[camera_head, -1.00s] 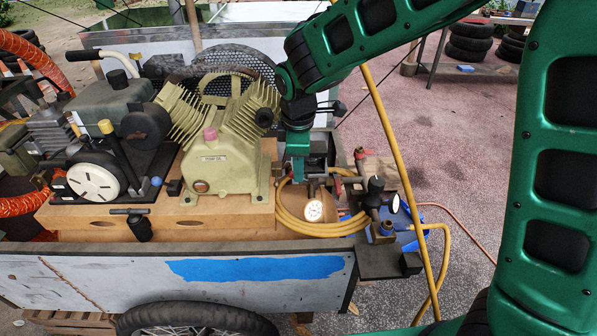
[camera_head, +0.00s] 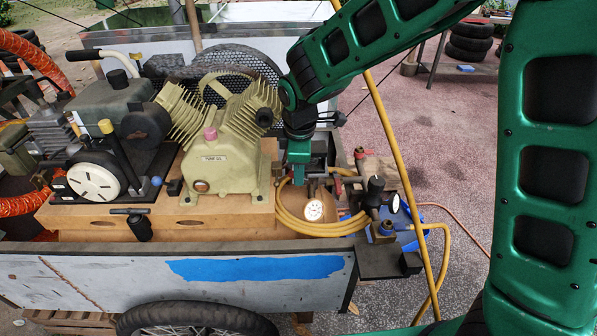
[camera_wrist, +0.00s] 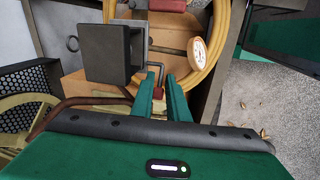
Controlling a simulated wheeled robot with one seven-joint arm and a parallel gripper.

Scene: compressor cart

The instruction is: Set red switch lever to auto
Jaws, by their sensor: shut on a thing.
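The red switch lever (camera_wrist: 158,93) shows as a small red piece between my fingers in the wrist view, beside a dark grey switch box (camera_wrist: 104,54). My gripper (camera_wrist: 159,84) has its two green fingers closed around the lever, which hides part of it. In the head view my gripper (camera_head: 299,178) points down just right of the cream compressor pump (camera_head: 222,160). The lever and its position marks cannot be made out in the head view.
A coiled yellow hose (camera_head: 290,222) and a round white gauge (camera_head: 313,210) lie close to my gripper. Valve fittings (camera_head: 375,205) stand to the right. The cart's side wall (camera_head: 120,280) is in front, and paved ground is open at right.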

